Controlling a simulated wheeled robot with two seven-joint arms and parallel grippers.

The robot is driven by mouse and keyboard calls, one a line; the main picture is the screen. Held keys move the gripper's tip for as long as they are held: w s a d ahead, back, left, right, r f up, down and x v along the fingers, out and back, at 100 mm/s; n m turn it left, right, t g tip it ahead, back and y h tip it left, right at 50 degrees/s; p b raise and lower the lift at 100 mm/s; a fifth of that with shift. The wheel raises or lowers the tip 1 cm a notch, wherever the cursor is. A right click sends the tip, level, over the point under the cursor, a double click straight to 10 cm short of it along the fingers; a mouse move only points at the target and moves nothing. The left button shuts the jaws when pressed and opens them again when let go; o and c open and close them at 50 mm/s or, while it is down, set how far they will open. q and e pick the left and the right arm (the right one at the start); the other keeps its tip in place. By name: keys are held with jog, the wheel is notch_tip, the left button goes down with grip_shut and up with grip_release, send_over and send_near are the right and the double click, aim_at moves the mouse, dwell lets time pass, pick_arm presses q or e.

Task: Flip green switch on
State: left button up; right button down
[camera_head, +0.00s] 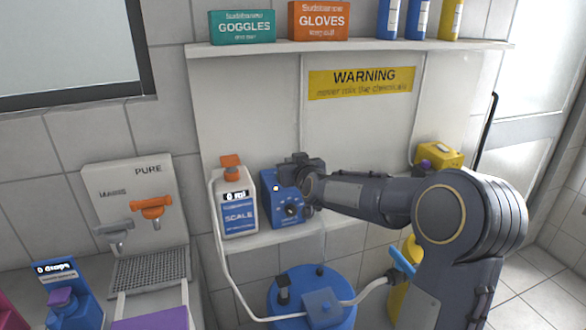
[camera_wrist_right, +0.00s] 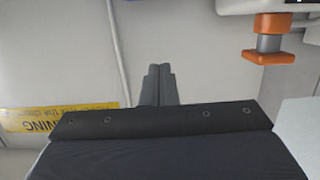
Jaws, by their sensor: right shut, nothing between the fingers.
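I see no green switch in either view. A blue control box (camera_head: 268,205) with a black dial and a small lit spot stands on the lower shelf. My right gripper (camera_head: 290,170) is in front of its upper right part and hides some of it; I cannot tell whether they touch. In the right wrist view the two dark fingers (camera_wrist_right: 158,84) are together with nothing between them. My left gripper is in neither view.
A white bottle (camera_head: 237,190) with an orange cap and a SCALE label stands just left of the blue box. A blue barrel (camera_head: 278,300) with a hose is below. Goggles (camera_head: 243,27) and gloves (camera_head: 320,20) boxes sit on the upper shelf.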

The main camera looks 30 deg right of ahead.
jog(key=shift+r+v, duration=0.2)
jog(key=shift+v, duration=0.85)
jog(key=shift+a, duration=0.1)
jog(key=s+a+f+g+y, duration=0.2)
jog(key=s+a, duration=0.4)
jog(key=s, duration=0.6)
jog(key=s+a+f+g+y, duration=0.3)
jog(key=s+a+f, duration=0.3)
jog(key=s, duration=0.6)
jog(key=s+a+f+n+g+y, duration=0.1)
jog(key=s+a+f+g+y, duration=0.1)
jog(key=s+a+f+g, duration=0.2)
jog(key=s+a+f, duration=0.1)
jog(key=s+a, duration=0.2)
jog(key=s, duration=0.5)
jog(key=shift+a+g, duration=0.3)
jog(key=shift+g, duration=0.1)
jog(key=shift+s, duration=0.1)
